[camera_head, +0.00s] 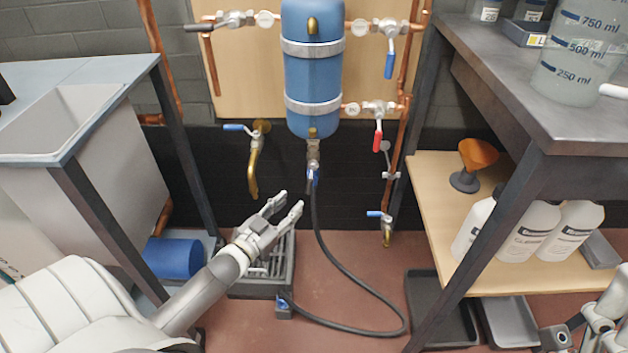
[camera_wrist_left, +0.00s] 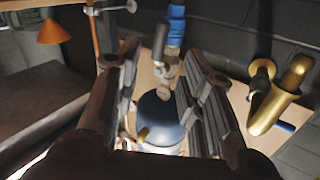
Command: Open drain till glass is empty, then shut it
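The blue vessel (camera_head: 312,85) hangs on the wooden wall panel. Below it is a drain valve (camera_head: 312,155) with a blue lever (camera_head: 315,177) pointing down and a black hose leading to the floor. My left gripper (camera_head: 291,200) is open and empty, just below and left of this valve. In the left wrist view, the valve's blue part (camera_wrist_left: 176,30) shows beyond and between the open fingers (camera_wrist_left: 165,85), apart from them; the vessel (camera_wrist_left: 160,120) is behind. My right gripper (camera_head: 598,322) is partly in view at the lower right; its opening is unclear. I cannot make out a liquid level.
A brass tap (camera_head: 254,165) is left of the valve. The black hose (camera_head: 360,285) loops to a floor grate (camera_head: 262,275). A sink (camera_head: 75,135) stands left. A right bench (camera_head: 570,125) carries a beaker (camera_head: 580,50); bottles (camera_head: 530,230) stand on its shelf.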

